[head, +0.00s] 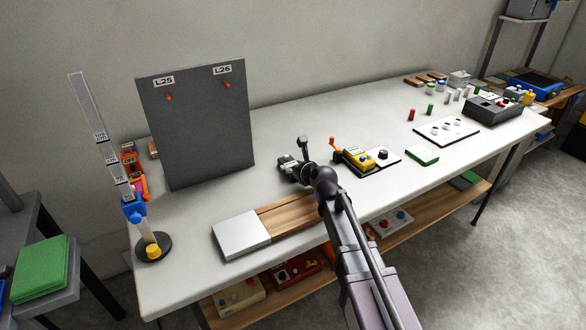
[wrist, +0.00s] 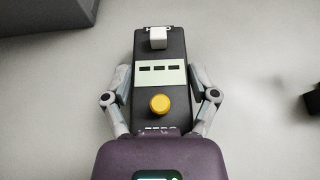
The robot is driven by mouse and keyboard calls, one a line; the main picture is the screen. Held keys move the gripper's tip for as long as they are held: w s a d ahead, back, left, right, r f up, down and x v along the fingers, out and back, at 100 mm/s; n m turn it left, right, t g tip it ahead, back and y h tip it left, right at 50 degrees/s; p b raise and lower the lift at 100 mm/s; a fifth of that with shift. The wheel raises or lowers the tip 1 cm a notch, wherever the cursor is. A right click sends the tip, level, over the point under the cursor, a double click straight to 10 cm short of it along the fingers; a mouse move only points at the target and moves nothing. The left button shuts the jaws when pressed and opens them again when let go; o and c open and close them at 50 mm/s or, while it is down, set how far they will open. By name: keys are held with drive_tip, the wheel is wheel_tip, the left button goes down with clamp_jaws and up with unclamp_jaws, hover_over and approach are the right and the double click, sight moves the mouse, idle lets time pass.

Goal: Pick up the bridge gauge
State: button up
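A black handheld device, apparently the bridge gauge (wrist: 160,102), lies under my gripper in the wrist view. It has a white block at its far end, a pale display with dashes and a round yellow button. In the head view the dark gauge (head: 287,162) shows at the middle of the bench, partly hidden by my gripper (head: 300,168). The fingers of my gripper (wrist: 159,82) stand on either side of the gauge body, very close to its sides. I cannot tell whether they press on it. My palm hides the gauge's near end.
A grey panel (head: 195,130) with hooks stands at the left of the white bench (head: 310,130). A wooden strip with a silver plate (head: 241,234) lies at the front edge. A yellow meter (head: 357,157) is close on the right. A tall ruler stand (head: 105,140) is far left.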

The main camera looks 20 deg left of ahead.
drive_tip(key=c, duration=0.5)
drive_tip(key=shift+r, duration=0.15)
drive_tip(key=shift+c, duration=0.2)
wheel_tip(320, 180, up, 4)
drive_tip(key=p, duration=0.4)
drive_tip(key=s+d, duration=0.3)
drive_tip(key=d, duration=0.1)
drive_tip(key=s+d, duration=0.4)
drive_tip(key=s+d+p, duration=0.1)
drive_tip(key=s+d, duration=0.2)
drive_tip(key=d, duration=0.1)
drive_tip(key=shift+s+d+r, duration=0.1)
drive_tip(key=shift+s+r, duration=0.05)
drive_tip(key=shift+r, duration=0.2)
